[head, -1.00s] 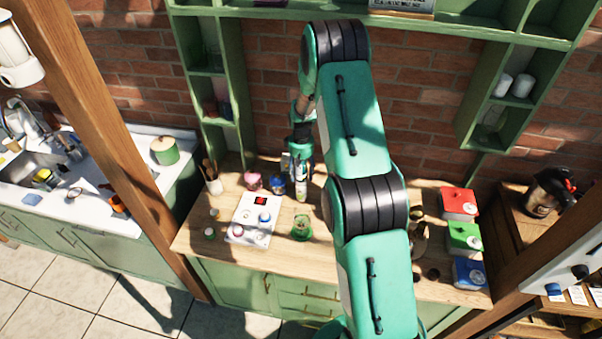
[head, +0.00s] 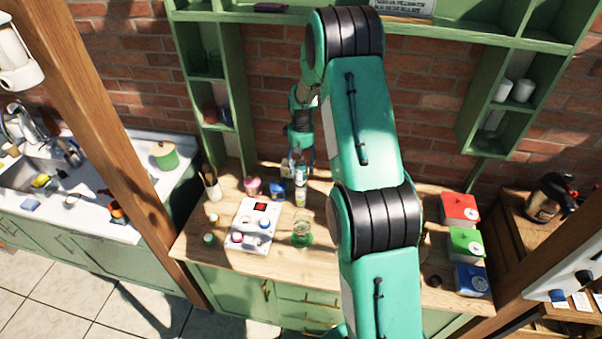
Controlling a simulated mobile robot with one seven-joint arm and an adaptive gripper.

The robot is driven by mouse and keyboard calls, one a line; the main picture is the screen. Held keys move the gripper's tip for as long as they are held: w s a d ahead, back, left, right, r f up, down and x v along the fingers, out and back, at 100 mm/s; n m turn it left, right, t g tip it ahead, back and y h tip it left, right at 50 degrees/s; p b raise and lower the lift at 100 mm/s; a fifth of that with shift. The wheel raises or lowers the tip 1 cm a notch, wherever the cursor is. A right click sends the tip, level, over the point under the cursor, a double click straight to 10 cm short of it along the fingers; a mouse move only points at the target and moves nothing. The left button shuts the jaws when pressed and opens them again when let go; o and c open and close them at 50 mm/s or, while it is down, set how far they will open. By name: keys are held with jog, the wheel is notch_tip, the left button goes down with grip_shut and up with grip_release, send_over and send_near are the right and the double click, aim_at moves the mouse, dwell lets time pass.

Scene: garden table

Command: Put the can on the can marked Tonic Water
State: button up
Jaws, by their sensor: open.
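A small can (head: 300,198) with a pale green and white look stands upright on the wooden counter, near the back and directly below my gripper. A light piece above it may be a second can; I cannot tell. The lettering is too small to read, so I cannot tell which can is marked Tonic Water. My gripper (head: 298,174) points down over this spot, with its fingers apart. It is small in the picture, and whether anything touches its fingers is unclear.
A pink item (head: 251,187) and a blue item (head: 276,190) stand just left of the can. A green glass (head: 301,236) stands in front. Red (head: 459,209), green and blue canisters stand at right.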

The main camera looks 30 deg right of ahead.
jog(key=shift+r, duration=2.15)
jog(key=shift+r, duration=0.15)
jog(key=s+a+r+t, duration=0.1)
jog(key=s+a+r, duration=0.45)
jog(key=r, duration=0.35)
jog(key=s+a+r+t, duration=0.1)
jog(key=s+a+r, duration=0.3)
jog(key=a+r, duration=0.4)
jog(key=s+a+r+t, duration=0.1)
jog(key=s+a+r, duration=0.4)
jog(key=r, duration=0.5)
jog(key=s+a+r+t, duration=0.1)
jog(key=s+a, duration=0.3)
jog(key=s, duration=0.5)
jog(key=s+a+r, duration=0.2)
jog(key=s+a, duration=0.2)
jog(key=s, duration=0.5)
jog(key=s+a+r+t, duration=0.1)
jog(key=s+a, duration=0.3)
jog(key=s, duration=0.4)
jog(key=shift+s+r+t, duration=0.3)
jog(key=shift+s+r, duration=0.1)
jog(key=shift+r, duration=0.25)
jog(key=shift+b, duration=0.3)
